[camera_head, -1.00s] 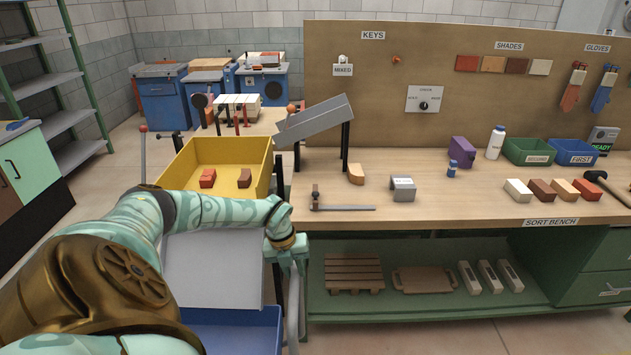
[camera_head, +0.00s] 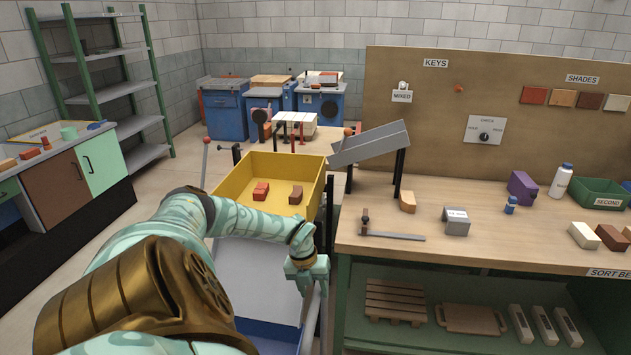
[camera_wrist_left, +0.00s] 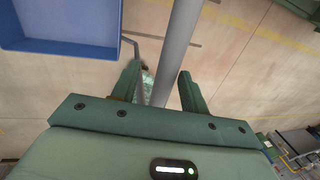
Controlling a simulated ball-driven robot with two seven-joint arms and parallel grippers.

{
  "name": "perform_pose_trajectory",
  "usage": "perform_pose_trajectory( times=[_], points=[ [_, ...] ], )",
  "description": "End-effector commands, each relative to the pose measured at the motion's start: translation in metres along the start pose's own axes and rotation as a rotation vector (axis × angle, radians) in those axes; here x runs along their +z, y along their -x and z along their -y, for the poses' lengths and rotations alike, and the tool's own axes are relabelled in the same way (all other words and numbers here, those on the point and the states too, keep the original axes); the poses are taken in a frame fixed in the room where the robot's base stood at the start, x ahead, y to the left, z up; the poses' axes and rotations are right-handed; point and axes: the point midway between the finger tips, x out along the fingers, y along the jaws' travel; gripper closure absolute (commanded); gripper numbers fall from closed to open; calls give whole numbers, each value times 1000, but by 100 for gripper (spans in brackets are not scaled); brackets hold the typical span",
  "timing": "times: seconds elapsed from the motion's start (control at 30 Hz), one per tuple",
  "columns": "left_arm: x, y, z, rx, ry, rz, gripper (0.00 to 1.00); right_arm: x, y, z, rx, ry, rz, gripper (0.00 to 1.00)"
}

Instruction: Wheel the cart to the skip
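The cart shows as a yellow tray (camera_head: 232,188) holding a red brick (camera_head: 261,191) and a brown brick (camera_head: 296,195), with a pale grey panel (camera_head: 262,277) and a blue lower part nearer me. I cannot tell how these parts join. My left gripper (camera_head: 308,275) is at the right side of the grey panel, beside the bench. In the left wrist view its fingers (camera_wrist_left: 160,85) stand apart on either side of a grey bar (camera_wrist_left: 181,38), with a gap on the left. A blue tray (camera_wrist_left: 75,45) is beside them. My right gripper is out of view. I cannot identify the skip.
Blue machines (camera_head: 226,113) stand at the back. A counter (camera_head: 75,165) and a green shelf rack (camera_head: 110,90) line the left. Floor shows between.

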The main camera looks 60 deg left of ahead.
Motion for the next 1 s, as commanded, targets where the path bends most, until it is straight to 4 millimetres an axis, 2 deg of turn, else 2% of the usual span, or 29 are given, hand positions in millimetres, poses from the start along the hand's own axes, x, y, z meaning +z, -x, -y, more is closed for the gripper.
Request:
perform_pose_trajectory(
  times=[0.23,0.37,0.8,1.0],
  points=[
    [-1,1,2,-4,-1,-2,56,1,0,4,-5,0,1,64],
    [0,14,2,-4,-2,0,56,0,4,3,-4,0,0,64],
    [0,125,-1,-1,-1,2,56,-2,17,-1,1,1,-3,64],
    [0,155,-2,-1,0,0,56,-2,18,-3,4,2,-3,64]
  ],
)
